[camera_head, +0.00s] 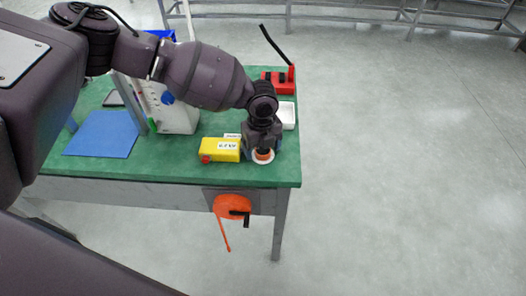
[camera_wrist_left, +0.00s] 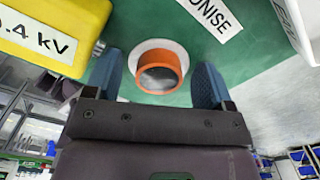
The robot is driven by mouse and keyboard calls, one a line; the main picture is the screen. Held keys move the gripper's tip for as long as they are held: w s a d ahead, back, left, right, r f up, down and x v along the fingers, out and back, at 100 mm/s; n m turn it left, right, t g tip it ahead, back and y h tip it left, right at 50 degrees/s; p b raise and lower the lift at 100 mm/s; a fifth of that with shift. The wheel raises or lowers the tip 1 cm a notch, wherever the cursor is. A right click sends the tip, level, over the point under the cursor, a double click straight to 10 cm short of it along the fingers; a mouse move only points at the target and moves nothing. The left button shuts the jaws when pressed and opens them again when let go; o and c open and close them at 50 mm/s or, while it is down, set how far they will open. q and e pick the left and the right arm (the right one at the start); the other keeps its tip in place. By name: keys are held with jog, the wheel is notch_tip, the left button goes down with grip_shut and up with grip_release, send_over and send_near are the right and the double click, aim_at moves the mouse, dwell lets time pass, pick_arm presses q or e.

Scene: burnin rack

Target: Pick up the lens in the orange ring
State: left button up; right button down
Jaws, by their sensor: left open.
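The lens (camera_wrist_left: 158,77) is a dark grey disc inside an orange ring (camera_wrist_left: 180,63), which stands on a white round base on the green table. In the head view the orange ring (camera_head: 263,154) and its white base show at the table's right front, partly hidden by my left gripper (camera_head: 261,146). In the left wrist view my left gripper (camera_wrist_left: 160,84) is open, with one blue finger on each side of the ring. No contact with the ring shows. The lens itself is too small to make out in the head view. My right gripper is not in view.
A yellow box (camera_head: 220,150) labelled in kV stands close left of the ring. A white tray (camera_head: 288,115) and a red device (camera_head: 279,80) lie behind it. A white panel unit (camera_head: 178,112) and a blue mat (camera_head: 102,134) are further left. The table edge (camera_head: 290,180) is close.

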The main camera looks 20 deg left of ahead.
pick_arm(q)
jog(key=c, duration=1.1)
jog(key=shift+o, duration=0.2)
